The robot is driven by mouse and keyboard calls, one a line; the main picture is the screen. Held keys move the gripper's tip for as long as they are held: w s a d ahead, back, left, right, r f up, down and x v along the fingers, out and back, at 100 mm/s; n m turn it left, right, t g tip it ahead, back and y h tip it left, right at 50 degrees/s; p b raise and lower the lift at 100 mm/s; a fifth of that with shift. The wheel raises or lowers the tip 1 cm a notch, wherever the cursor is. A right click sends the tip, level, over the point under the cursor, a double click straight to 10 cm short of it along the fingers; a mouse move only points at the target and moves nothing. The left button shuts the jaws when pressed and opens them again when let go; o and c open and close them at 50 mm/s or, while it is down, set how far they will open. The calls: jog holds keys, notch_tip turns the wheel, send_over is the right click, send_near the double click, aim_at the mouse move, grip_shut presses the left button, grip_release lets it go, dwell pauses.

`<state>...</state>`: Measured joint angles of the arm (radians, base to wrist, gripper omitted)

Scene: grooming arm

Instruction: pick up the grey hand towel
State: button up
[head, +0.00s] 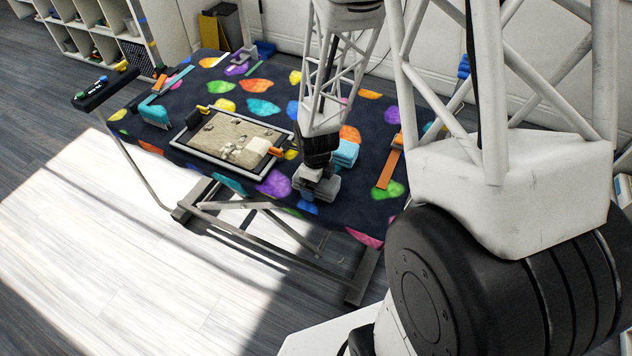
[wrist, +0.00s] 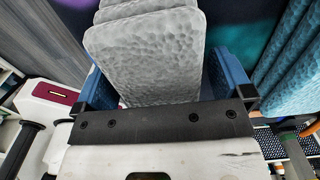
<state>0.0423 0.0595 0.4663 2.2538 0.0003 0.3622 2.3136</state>
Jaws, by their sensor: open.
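The grey hand towel (wrist: 145,55) is folded in thick layers and fills the middle of the wrist view. It stands between the two blue fingers of my gripper (wrist: 160,78), which is open around it. In the head view the grey towel (head: 318,188) lies near the front edge of the table, directly under my gripper (head: 317,172), which partly hides it. Whether the fingers touch the towel's sides cannot be told.
A folded light-blue towel (head: 345,153) lies close behind and right of the grey one; it also shows at the right of the wrist view (wrist: 292,65). A sand-filled tray (head: 230,138) is left on the spotted table (head: 270,183). An orange strip (head: 388,168) lies to the right.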

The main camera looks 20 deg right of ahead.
jog(key=c, duration=1)
jog(key=shift+c, duration=0.2)
jog(key=shift+r, duration=0.25)
jog(key=shift+r, duration=1.3)
jog(key=shift+s+r, duration=0.15)
jog(key=shift+r, duration=0.2)
jog(key=s+r, duration=0.1)
jog(key=s, duration=1.4)
jog(key=shift+s+a+r, duration=0.15)
jog(key=shift+s+a, duration=0.15)
